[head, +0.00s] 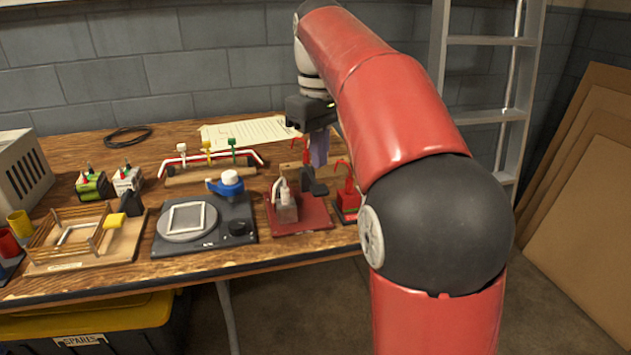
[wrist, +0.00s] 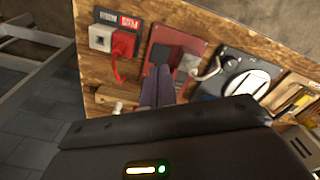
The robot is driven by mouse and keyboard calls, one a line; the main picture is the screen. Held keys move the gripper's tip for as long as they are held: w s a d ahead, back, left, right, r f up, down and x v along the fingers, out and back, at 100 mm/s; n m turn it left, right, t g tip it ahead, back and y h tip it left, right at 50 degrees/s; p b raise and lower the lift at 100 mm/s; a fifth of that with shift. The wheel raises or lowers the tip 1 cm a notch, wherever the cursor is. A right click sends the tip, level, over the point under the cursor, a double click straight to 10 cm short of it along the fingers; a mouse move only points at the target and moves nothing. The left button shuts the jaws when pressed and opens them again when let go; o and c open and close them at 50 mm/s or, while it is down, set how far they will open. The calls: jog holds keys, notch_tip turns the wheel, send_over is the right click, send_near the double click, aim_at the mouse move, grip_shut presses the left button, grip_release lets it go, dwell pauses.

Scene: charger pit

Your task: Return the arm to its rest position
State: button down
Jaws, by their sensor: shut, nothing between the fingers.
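My gripper (head: 319,150) hangs above the back right part of the workbench, fingers pointing down. Its fingers are together with nothing between them, and they also show in the wrist view (wrist: 158,85). My red arm reaches in from the right side of the head view and hides part of the bench's right end. Below and around the gripper stand a dark red plate (head: 300,218) with a small pale device on it, and a red box (head: 347,205) with a red cable. In the wrist view the red plug (wrist: 123,43) sits beside a white socket face (wrist: 99,37).
The wooden workbench (head: 100,262) holds a black unit with a round dial plate (head: 187,221), a wooden rack (head: 80,238), a rail with colored valves (head: 207,165) and a paper sheet (head: 250,132). A ladder (head: 490,41) and leaning boards (head: 590,190) stand to the right.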

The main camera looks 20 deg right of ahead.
jog(key=shift+s, duration=0.15)
jog(key=s+f+m+t, duration=0.2)
jog(key=s+f+m, duration=0.1)
jog(key=s+f, duration=0.5)
jog(key=s+f+m+t, duration=0.3)
jog(key=s+f, duration=0.5)
jog(key=s, duration=0.6)
jog(key=shift+f+t, duration=0.15)
jog(key=shift+t, duration=0.15)
